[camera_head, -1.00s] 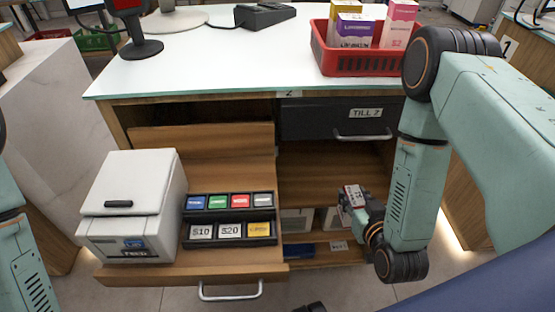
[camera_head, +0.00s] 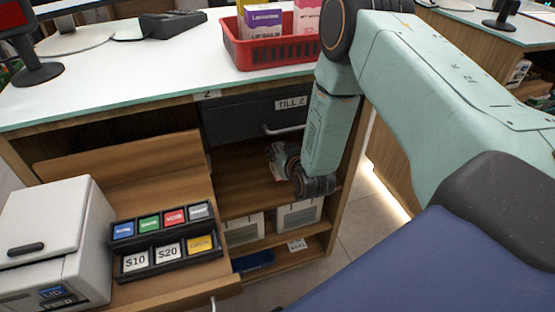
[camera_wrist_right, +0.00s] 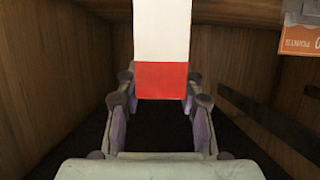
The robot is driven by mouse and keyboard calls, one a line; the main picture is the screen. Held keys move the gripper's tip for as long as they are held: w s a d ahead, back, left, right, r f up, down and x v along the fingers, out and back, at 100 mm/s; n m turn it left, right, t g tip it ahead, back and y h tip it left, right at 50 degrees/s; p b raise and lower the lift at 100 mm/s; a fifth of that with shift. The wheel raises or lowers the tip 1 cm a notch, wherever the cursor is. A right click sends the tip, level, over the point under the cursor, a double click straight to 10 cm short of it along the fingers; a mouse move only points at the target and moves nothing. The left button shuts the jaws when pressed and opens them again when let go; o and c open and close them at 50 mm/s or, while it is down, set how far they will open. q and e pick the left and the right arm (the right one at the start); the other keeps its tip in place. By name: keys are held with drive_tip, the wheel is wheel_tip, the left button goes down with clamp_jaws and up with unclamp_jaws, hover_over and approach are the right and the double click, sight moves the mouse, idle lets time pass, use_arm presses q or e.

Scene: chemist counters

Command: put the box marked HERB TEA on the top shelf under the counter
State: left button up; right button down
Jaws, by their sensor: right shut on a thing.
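My right gripper (camera_head: 287,163) reaches into the top shelf (camera_head: 240,185) under the counter, below the TILL 2 drawer. It is shut on a box, whose pale edge shows at the gripper in the head view (camera_head: 275,154). In the right wrist view the box (camera_wrist_right: 162,40) is white with a red lower band, held between the fingers (camera_wrist_right: 160,85). No lettering on it is readable, so I cannot confirm HERB TEA. Wooden walls surround it there. Whether it touches the shelf board is unclear. My left gripper is out of view.
The TILL 2 drawer (camera_head: 250,115) is just above the shelf opening. Pale boxes (camera_head: 298,214) stand on the lower shelf. A red basket (camera_head: 262,54) stands on the counter.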

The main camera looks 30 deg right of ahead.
drive_tip(key=shift+w+d, duration=0.25)
drive_tip(key=shift+w, duration=0.35)
wheel_tip(320, 180, down, 4)
drive_tip(key=shift+w+a+r+b, duration=0.1)
drive_tip(key=shift+r+b, duration=0.1)
drive_tip(key=shift+b, duration=0.9)
drive_tip(key=shift+f, duration=0.15)
drive_tip(key=c, duration=0.9)
unclamp_jaws()
drive_tip(key=shift+o, duration=0.3)
